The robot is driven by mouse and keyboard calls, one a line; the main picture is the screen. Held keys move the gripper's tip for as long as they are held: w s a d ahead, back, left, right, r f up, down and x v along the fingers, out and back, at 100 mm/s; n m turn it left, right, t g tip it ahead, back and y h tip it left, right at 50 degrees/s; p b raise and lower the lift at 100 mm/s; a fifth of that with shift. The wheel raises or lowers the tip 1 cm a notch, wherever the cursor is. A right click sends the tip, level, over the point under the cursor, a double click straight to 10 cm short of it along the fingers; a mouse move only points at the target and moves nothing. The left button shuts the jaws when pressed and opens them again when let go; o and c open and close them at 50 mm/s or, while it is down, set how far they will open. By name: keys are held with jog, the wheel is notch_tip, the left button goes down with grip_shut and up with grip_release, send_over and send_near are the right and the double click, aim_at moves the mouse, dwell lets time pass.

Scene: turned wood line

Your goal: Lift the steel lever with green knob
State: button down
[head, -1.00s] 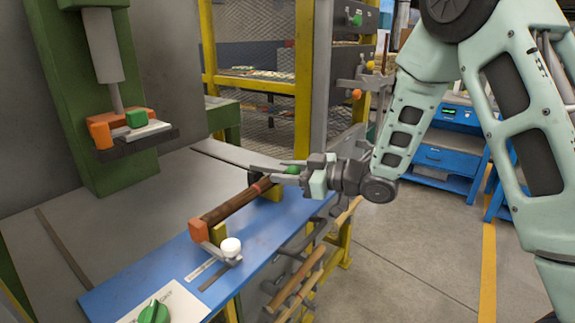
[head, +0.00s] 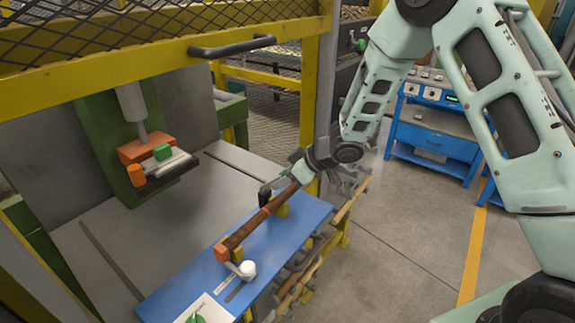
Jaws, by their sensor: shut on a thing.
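A brown turned wood piece (head: 245,231) with an orange end (head: 221,252) lies in yellow supports on the plate. Its far end reaches up to the gripper in the picture; I cannot tell if they touch.
A white knob (head: 247,269) and a green dial (head: 195,318) are at the plate's near end. A green press (head: 105,150) stands at left. A yellow mesh guard with a grey handle (head: 232,46) crosses the upper view.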

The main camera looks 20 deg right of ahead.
aim_at(273, 180)
jog(key=a+r+p, duration=0.1)
jog(key=r+p, duration=0.1)
jog(key=p, duration=0.1)
jog(key=shift+w+a, duration=0.35)
jog(key=shift+a, duration=0.05)
jog(key=shift+w+a+r+p, duration=0.15)
jog(key=shift+w+a+p, duration=0.35)
jog(key=shift+w+p, duration=0.2)
jog(key=shift+w+r, duration=0.1)
jog(key=c, duration=1.1)
grip_release()
jog(key=shift+o, duration=0.2)
jog(key=shift+d, duration=0.2)
jog(key=shift+s+d+r, duration=0.15)
jog(key=shift+s+d, duration=0.05)
jog(key=shift+d, duration=0.1)
jog(key=b+v, duration=0.1)
jog(key=v, duration=1.5)
jog(key=shift+s+d, duration=0.2)
jog(key=shift+r, duration=0.1)
